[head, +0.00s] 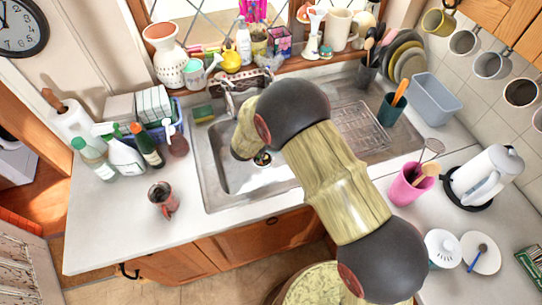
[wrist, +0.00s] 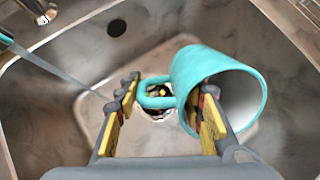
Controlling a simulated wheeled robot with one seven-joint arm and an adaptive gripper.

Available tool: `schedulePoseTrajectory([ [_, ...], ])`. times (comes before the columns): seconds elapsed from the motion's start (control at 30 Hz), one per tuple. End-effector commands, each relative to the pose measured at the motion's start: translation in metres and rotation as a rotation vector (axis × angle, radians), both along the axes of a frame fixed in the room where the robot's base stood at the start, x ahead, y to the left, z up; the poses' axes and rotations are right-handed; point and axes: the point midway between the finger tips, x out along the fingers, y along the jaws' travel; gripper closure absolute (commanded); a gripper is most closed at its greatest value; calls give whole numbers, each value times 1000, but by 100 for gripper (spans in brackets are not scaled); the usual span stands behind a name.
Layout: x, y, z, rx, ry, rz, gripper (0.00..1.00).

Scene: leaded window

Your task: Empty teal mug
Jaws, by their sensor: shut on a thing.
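The teal mug (wrist: 187,88) is in my gripper (wrist: 165,112) in the wrist view, over the metal sink. It lies tilted on its side, with its open mouth facing right and toward the camera. Its handle points left, between the fingers. The right finger overlaps the mug's mouth and the left finger is beyond the handle; exact contact is unclear. The visible inside is pale, with no contents seen. In the head view, my arm covers the mug and gripper. The sink (head: 215,150) has a drain with small coloured bits around it in the wrist view.
A drying rack (head: 362,128) stands right of the basin. Bottles (head: 122,155) and a dark reddish mug (head: 163,197) stand on the left counter. A pink cup (head: 408,185) and white kettle (head: 487,175) stand on the right. The front left counter is mostly clear.

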Motion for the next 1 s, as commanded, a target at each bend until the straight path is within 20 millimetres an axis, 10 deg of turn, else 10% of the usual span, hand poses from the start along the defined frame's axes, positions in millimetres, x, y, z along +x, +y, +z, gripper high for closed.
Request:
schedulePoseTrajectory([
  [1.0,12,-2,-9,51,217,0,100],
])
